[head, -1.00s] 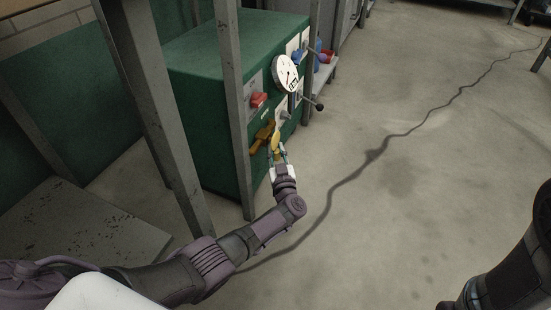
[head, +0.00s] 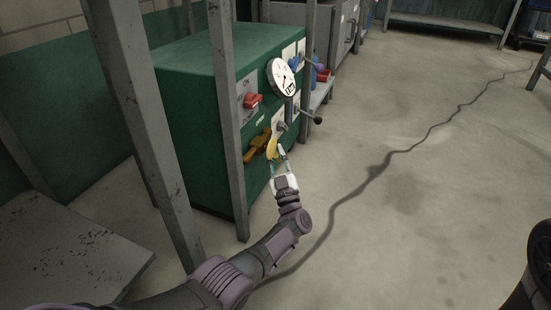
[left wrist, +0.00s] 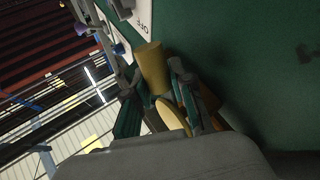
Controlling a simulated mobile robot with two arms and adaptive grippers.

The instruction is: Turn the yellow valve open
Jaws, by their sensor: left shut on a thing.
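My left gripper (head: 278,163) is at the handle's lower end, reaching up from below. In the left wrist view, yellow valve parts (left wrist: 153,70) show between the two fingers (left wrist: 158,105) of my left gripper, which is shut on the handle. The fingers partly cover the valve. My right gripper is not in view; only part of my right arm shows at the lower right.
A red knob (head: 253,100), the gauge (head: 281,77) and a black-knobbed lever (head: 316,120) stick out nearby. A grey post (head: 228,120) stands before the cabinet.

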